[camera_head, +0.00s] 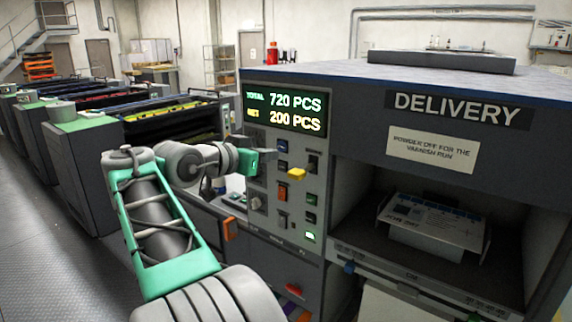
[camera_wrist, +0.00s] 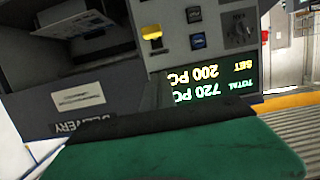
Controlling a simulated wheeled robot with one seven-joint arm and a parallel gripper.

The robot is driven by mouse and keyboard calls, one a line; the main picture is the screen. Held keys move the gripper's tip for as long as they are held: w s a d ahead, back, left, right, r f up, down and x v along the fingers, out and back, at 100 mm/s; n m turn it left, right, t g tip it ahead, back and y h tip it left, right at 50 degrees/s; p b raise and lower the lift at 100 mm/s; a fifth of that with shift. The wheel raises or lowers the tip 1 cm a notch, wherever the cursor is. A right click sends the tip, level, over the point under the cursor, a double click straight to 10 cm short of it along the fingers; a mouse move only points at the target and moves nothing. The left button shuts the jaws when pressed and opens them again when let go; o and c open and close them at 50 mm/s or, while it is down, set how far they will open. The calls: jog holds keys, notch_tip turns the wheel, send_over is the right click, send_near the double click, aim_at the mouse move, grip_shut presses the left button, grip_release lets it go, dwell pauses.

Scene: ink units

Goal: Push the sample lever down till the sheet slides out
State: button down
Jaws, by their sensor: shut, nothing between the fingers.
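A yellow-tipped lever (camera_head: 297,174) sticks out of the grey control panel (camera_head: 262,207); it is the likely sample lever, but I cannot read a label. It also shows in the upside-down wrist view (camera_wrist: 152,33). My gripper (camera_head: 268,160) is shut and empty, in front of the panel, to the left of the lever and slightly higher. I cannot tell whether it touches anything. Its green and black body fills the bottom of the wrist view.
A lit counter display (camera_head: 285,112) reads total 720 and set 200. An orange block (camera_head: 230,229) sits on the machine's left side. A pale panel or sheet (camera_head: 400,302) shows below the bay.

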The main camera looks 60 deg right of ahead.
jog(key=p, duration=0.3)
send_over(293, 173)
notch_tip(293, 173, down, 2)
jog(key=shift+a+f, duration=0.1)
notch_tip(293, 173, down, 4)
jog(key=shift+w+a+f, duration=0.15)
